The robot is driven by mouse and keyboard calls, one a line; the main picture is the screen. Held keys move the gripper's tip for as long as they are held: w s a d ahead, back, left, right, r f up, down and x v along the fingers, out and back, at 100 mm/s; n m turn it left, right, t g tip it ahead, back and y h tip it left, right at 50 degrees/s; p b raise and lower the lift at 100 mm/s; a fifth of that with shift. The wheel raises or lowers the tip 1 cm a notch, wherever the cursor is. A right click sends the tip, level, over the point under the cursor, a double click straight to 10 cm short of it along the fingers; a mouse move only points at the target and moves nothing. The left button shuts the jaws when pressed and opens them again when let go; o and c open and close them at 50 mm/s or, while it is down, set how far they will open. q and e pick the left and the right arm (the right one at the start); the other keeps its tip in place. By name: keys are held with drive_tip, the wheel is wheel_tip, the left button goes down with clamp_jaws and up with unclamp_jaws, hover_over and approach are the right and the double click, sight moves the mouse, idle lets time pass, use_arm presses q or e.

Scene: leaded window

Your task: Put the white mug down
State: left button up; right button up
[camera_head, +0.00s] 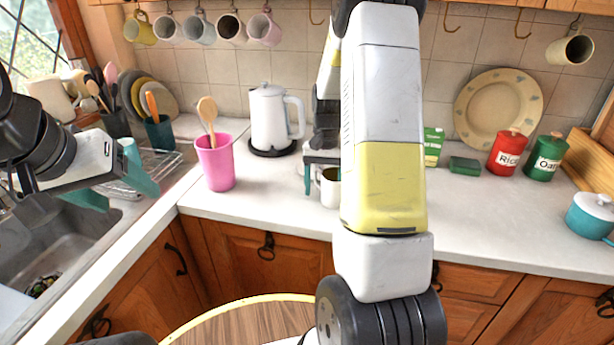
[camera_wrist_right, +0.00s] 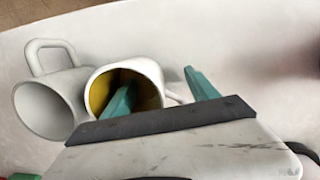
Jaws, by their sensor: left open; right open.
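In the right wrist view two mugs lie side by side in the picture on the pale counter. One is a plain white mug (camera_wrist_right: 62,100) with its handle at the top left. The other is white outside with a yellow inside (camera_wrist_right: 96,92). My right gripper (camera_wrist_right: 155,82) is open; one teal finger is in or over the yellow-lined mouth and the other is outside, to the right. In the head view one white mug (camera_head: 330,192) shows at the counter, partly behind my right arm. My left gripper (camera_head: 120,190) is open and empty over the sink side.
Red (camera_head: 508,153) and green (camera_head: 545,157) canisters and a plate (camera_head: 498,105) are at the right. Mugs hang above.

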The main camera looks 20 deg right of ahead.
drive_tip(key=shift+r, duration=0.1)
drive_tip(key=r, duration=0.3)
drive_tip(key=w+r, duration=0.1)
drive_tip(key=r, duration=0.7)
drive_tip(key=shift+w+d+r, duration=0.25)
drive_tip(key=shift+w+d, duration=0.05)
drive_tip(key=shift+d, duration=0.05)
drive_tip(key=s+a+r+n+t, duration=0.3)
drive_tip(key=s+a+r, duration=0.2)
drive_tip(key=s, duration=0.5)
drive_tip(key=s+a+r+n+t+y, duration=0.1)
drive_tip(key=s+a+r+n+t, duration=0.2)
drive_tip(key=s+a, duration=0.4)
drive_tip(key=s+r+t, duration=0.1)
drive_tip(key=s+r, duration=0.1)
drive_tip(key=s, duration=0.2)
drive_tip(key=shift+s+a+r+t, duration=0.2)
drive_tip(key=shift+s+a+t, duration=0.1)
